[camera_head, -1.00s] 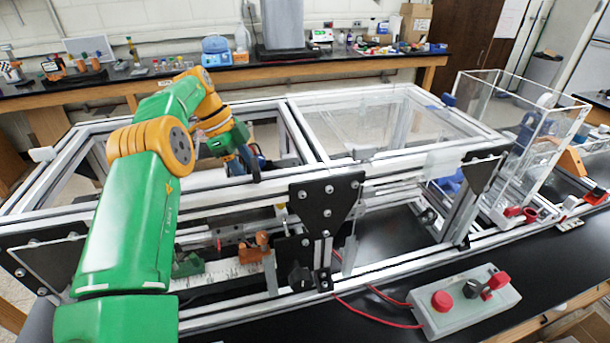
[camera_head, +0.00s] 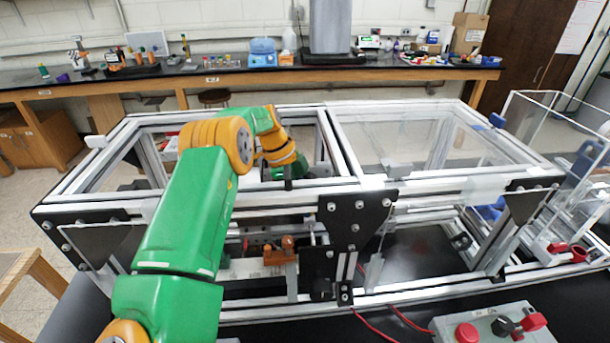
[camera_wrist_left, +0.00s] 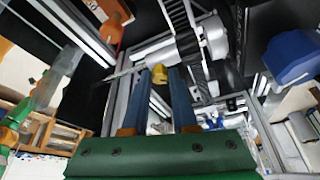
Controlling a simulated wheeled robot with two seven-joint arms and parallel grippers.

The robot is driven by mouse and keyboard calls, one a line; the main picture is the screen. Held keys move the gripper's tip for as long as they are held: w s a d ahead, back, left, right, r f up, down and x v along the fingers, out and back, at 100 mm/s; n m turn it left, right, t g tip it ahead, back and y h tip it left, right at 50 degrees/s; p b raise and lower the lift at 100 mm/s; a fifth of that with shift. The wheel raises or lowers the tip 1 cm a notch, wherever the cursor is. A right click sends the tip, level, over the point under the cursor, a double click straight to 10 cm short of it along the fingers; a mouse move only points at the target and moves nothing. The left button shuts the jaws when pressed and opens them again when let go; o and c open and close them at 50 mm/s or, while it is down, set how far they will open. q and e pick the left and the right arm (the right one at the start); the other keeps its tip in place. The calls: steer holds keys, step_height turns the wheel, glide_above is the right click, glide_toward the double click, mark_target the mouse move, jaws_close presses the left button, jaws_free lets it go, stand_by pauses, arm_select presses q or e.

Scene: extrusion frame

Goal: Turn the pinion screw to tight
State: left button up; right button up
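My left gripper (camera_wrist_left: 161,72) has two blue fingers standing apart in the left wrist view. A small yellow knob (camera_wrist_left: 158,74), perhaps the pinion screw, shows between the fingertips; I cannot tell whether they touch it. Beyond it lies a silver cylinder (camera_wrist_left: 214,37) beside a toothed black rack (camera_wrist_left: 181,18). In the head view my left arm reaches over the aluminium frame (camera_head: 345,150), and the gripper points down behind its front top beam; its fingertips are mostly hidden. The pinion screw cannot be made out in the head view. My right gripper is not in view.
A black bracket plate (camera_head: 357,216) is bolted to the frame front. An orange part (camera_head: 283,252) sits below the front beam. A grey control box (camera_head: 490,326) with red and black knobs is at the lower right, and a clear tank (camera_head: 560,150) stands at the right.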

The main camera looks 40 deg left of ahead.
arm_select(q)
jaws_close()
steer(key=shift+w+f+m+b, duration=0.1)
steer(key=shift+f+m+b, duration=0.15)
steer(key=shift+b, duration=0.35)
steer(key=shift+a+m+b, duration=0.1)
steer(key=shift+m+b, duration=0.15)
steer(key=shift+b, duration=0.15)
steer(key=shift+r+m+g, duration=0.25)
steer(key=shift+m+g, duration=0.05)
steer(key=shift+r, duration=0.1)
steer(key=o, duration=0.6)
jaws_free()
steer(key=shift+o, duration=0.2)
